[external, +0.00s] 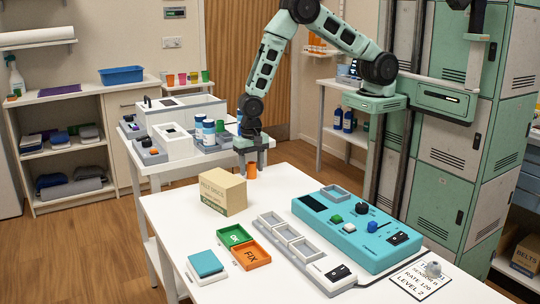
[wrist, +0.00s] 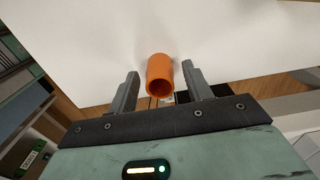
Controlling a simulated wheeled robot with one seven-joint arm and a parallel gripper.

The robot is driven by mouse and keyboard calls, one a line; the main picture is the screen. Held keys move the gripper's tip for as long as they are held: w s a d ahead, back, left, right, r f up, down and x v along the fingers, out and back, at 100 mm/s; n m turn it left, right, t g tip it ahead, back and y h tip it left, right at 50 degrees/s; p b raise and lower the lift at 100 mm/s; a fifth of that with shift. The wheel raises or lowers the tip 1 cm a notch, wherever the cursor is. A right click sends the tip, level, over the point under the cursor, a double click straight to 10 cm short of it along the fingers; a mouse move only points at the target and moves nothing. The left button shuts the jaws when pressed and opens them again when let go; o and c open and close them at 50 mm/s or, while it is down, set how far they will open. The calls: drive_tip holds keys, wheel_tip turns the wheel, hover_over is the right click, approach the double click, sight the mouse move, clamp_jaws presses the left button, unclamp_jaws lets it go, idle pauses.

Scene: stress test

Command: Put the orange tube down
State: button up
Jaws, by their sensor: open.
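The orange tube (external: 251,170) stands near the far edge of the white table (external: 180,218), beside a cardboard box. In the wrist view the orange tube (wrist: 160,74) shows its open end between the two grey fingers. My gripper (external: 251,160) is directly above and around the tube's top in the external view. In the wrist view my gripper (wrist: 160,90) is open, with a gap between each finger and the tube. Whether the tube's base rests fully on the table is hard to tell.
The cardboard box (external: 223,192) stands just left of the tube. A teal machine (external: 357,227) and a grey tray strip (external: 300,245) lie to the right and front. Green (external: 234,236) and orange (external: 253,255) trays are nearer. Another bench with bottles (external: 204,130) stands behind.

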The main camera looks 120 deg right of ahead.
wheel_tip(320, 180, up, 12)
drive_tip(key=b, duration=0.2)
drive_tip(key=s+a+r+n, duration=0.2)
drive_tip(key=a+n, duration=0.1)
drive_tip(key=a, duration=0.2)
drive_tip(key=s+a+r+n, duration=0.2)
drive_tip(key=a+r+n, duration=0.1)
drive_tip(key=a, duration=0.3)
drive_tip(key=s+a+r+n+y, duration=0.1)
drive_tip(key=s+a+r+n, duration=0.3)
drive_tip(key=s+a+n, duration=0.75)
drive_tip(key=s+n, duration=0.3)
drive_tip(key=s, duration=0.3)
drive_tip(key=s+a+r+n, duration=0.1)
drive_tip(key=s+a+n, duration=0.2)
drive_tip(key=s, duration=0.6)
drive_tip(key=shift+s+r+n, duration=0.3)
drive_tip(key=shift+n, duration=0.85)
